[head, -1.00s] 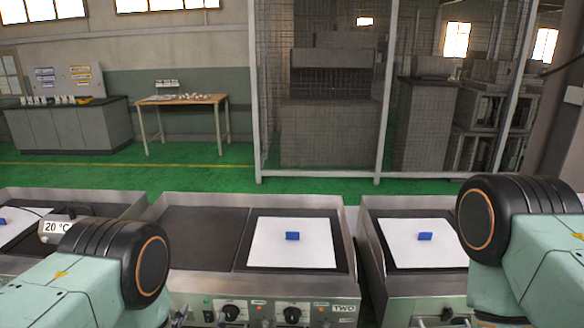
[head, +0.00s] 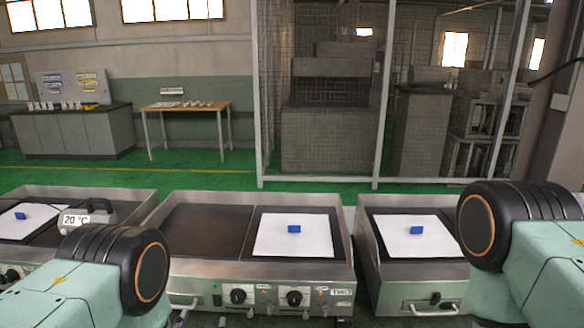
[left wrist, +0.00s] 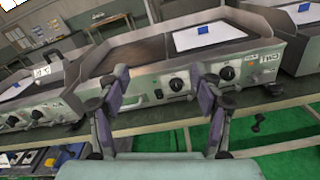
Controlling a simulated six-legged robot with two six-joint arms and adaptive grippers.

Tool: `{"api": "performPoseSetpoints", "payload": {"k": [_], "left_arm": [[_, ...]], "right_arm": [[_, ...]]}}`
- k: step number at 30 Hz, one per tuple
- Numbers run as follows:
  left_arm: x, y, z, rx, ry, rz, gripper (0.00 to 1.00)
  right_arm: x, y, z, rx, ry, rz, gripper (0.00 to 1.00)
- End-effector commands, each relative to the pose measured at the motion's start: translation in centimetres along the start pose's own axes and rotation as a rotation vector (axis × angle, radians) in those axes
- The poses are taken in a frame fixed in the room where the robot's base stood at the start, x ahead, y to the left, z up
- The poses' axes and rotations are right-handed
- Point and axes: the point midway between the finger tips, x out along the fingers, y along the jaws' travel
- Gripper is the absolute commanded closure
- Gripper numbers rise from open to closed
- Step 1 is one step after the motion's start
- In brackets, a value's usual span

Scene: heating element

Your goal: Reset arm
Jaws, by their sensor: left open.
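My left arm (head: 115,270) comes in at the lower left of the head view, bent, with its gripper mostly below the frame edge. In the left wrist view my left gripper (left wrist: 160,76) is open and empty, its two purple-grey fingers spread in front of the middle heater's knob panel. Whether the fingers touch the panel I cannot tell; they appear apart from it. My right arm (head: 525,245) is bent at the lower right of the head view; its gripper is out of view.
The middle heater (head: 292,270), right heater (head: 425,277) and left heater (head: 100,194) stand in a row ahead. Blue blocks (head: 294,229) lie on white sheets (head: 318,240). A 20 °C display (head: 75,220) sits at left. Green floor and a mesh cage (head: 320,140) lie beyond.

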Motion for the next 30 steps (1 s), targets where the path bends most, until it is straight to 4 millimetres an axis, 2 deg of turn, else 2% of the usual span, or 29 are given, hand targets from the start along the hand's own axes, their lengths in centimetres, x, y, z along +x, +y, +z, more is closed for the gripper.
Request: {"api": "performPoseSetpoints", "payload": {"k": [2, 11, 17, 23, 30], "left_arm": [[0.0, 0.0, -0.1, 0.010, 0.005, -0.001, 0.34], [-1.5, 0.0, -2.8, 0.300, 0.154, -0.054, 0.34], [-3.6, 0.0, -5.1, 0.565, 0.281, -0.143, 0.34], [-7.7, -0.1, -8.2, 0.940, 0.431, -0.343, 0.34], [-14.0, -0.2, -11.1, 1.366, 0.527, -0.697, 0.34]], "right_arm": [[0.0, 0.0, 0.0, 0.000, 0.000, 0.000, 0.60], [0.0, 0.0, -0.1, 0.000, 0.001, 0.000, 0.60], [0.0, 0.0, 0.0, 0.000, 0.001, 0.000, 0.60], [0.0, 0.0, 0.0, 0.000, 0.001, 0.000, 0.60], [0.0, 0.0, 0.0, 0.000, 0.001, 0.000, 0.60]]}}
